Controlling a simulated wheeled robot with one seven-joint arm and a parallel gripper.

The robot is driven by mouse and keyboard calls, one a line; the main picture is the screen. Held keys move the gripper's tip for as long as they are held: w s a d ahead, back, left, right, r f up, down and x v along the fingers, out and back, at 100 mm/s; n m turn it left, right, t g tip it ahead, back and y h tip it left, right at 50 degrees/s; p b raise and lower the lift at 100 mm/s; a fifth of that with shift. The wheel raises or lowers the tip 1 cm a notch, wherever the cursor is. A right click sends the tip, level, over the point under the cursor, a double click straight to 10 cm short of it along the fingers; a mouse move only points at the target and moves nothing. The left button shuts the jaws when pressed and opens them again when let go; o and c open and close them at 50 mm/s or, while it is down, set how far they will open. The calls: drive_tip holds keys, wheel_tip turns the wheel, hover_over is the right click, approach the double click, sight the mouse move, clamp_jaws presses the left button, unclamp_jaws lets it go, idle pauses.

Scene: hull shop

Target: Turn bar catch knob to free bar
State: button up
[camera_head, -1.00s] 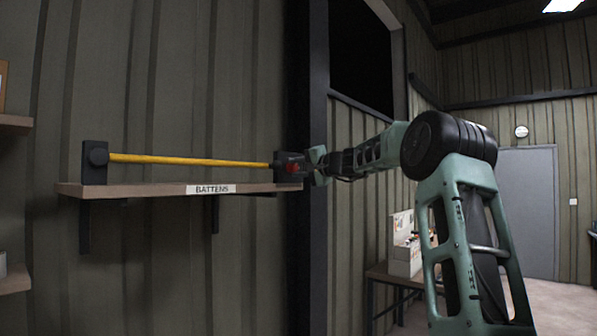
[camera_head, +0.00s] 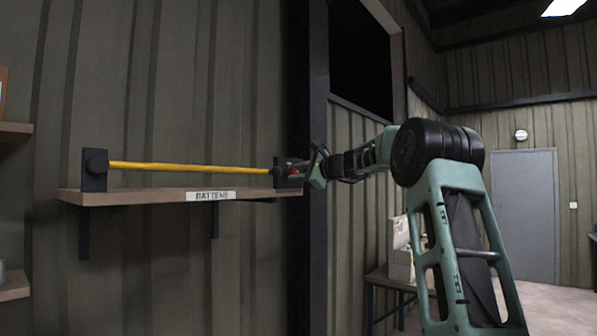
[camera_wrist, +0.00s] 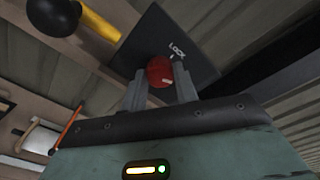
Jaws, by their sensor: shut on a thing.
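The yellow bar (camera_head: 190,167) lies level above the wall shelf, between a dark bracket (camera_head: 94,170) at the left and the dark catch block (camera_head: 284,182) at the right. The red catch knob (camera_head: 293,170) is partly covered by my gripper (camera_head: 300,168) from the right. In the wrist view the knob (camera_wrist: 160,71) sits between my two grey fingertips, which are shut on it. Behind it is the dark catch plate (camera_wrist: 205,45) with the white word LOCK and a small mark near the knob. The bar's black holder (camera_wrist: 54,15) and yellow end show at upper left.
The shelf (camera_head: 150,196) carries a BATTENS label (camera_head: 210,196). A dark post (camera_head: 317,250) stands close behind my gripper. A bench (camera_head: 385,277) with a white box is lower right of it. Another shelf (camera_head: 15,128) is at far left.

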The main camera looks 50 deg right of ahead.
drive_tip(key=shift+d+m+p, duration=0.1)
drive_tip(key=shift+m+p, duration=0.65)
drive_tip(key=shift+m, duration=1.25)
drive_tip(key=o, duration=1)
drive_tip(key=shift+c, duration=0.2)
drive_tip(key=s+d+r+b, duration=0.1)
drive_tip(key=s+b, duration=0.6)
drive_tip(key=s, duration=1)
drive_tip(key=shift+s+d, duration=0.15)
drive_tip(key=shift+d, duration=0.05)
drive_tip(key=shift+r, duration=0.1)
